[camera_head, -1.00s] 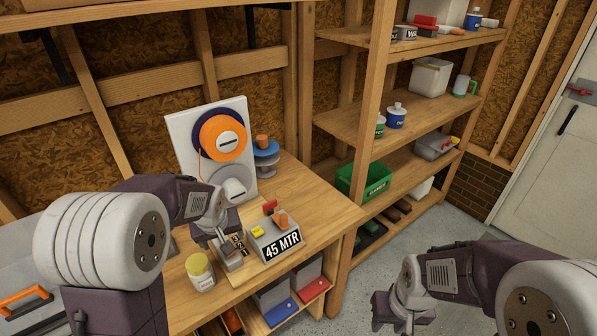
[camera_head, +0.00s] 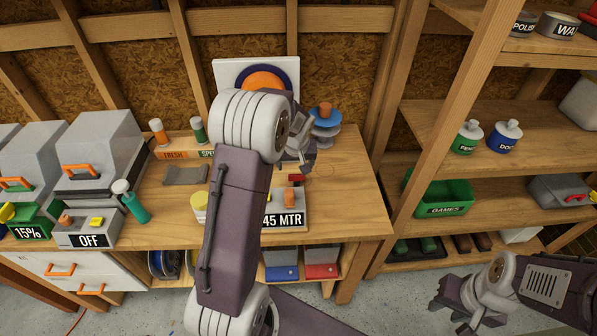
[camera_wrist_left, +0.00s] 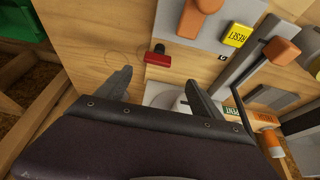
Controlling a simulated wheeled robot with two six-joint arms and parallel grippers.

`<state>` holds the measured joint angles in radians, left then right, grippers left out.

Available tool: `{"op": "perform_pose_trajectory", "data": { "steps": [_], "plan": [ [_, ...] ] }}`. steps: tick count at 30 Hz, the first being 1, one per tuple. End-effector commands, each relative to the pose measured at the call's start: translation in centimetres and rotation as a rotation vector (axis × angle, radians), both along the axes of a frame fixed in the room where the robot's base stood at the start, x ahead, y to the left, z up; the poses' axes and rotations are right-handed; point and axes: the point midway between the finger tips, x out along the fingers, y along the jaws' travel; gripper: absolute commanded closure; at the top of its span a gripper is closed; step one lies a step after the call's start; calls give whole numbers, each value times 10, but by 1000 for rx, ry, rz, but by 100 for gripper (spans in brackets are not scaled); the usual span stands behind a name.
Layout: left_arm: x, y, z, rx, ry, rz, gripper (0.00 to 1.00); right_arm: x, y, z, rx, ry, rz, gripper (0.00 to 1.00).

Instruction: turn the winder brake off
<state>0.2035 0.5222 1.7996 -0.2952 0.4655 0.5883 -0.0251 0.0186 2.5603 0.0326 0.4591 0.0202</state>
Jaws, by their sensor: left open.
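The winder's white panel (camera_head: 228,72) stands at the back of the bench with an orange and navy spool (camera_head: 266,80), partly hidden by my left arm. A grey box (camera_head: 290,209) labelled 45 MTR stands in front of it. A small red handle (camera_head: 296,178) sits behind the box; I cannot read a brake label on it. In the left wrist view the red handle (camera_wrist_left: 158,58) lies just beyond the fingertips, apart from them. My left gripper (camera_head: 303,163) is open and empty, and its spread fingers (camera_wrist_left: 159,76) show there. My right gripper (camera_head: 462,312) is low at the right, its fingers unclear.
The box carries a yellow RESET button (camera_wrist_left: 237,35) and an orange knob (camera_wrist_left: 203,5). A jar (camera_head: 199,205) is left of my arm. Shelves with a green GAMES crate (camera_head: 441,205) stand right. The bench's right end is clear.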

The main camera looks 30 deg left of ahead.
Motion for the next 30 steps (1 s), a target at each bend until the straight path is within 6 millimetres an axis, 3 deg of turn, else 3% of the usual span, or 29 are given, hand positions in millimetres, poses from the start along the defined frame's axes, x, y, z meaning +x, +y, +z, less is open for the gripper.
{"op": "perform_pose_trajectory", "data": {
  "steps": [12,23,26,30],
  "plan": [
    [24,15,-71,-1,3,0,24,0,0,8,0,0,0,64],
    [29,17,-81,0,0,-1,24,0,0,8,0,0,0,64],
    [29,16,-81,0,0,-1,46,0,0,8,0,0,0,64],
    [29,16,-81,0,0,-1,85,0,0,8,0,0,0,64]
  ]
}}
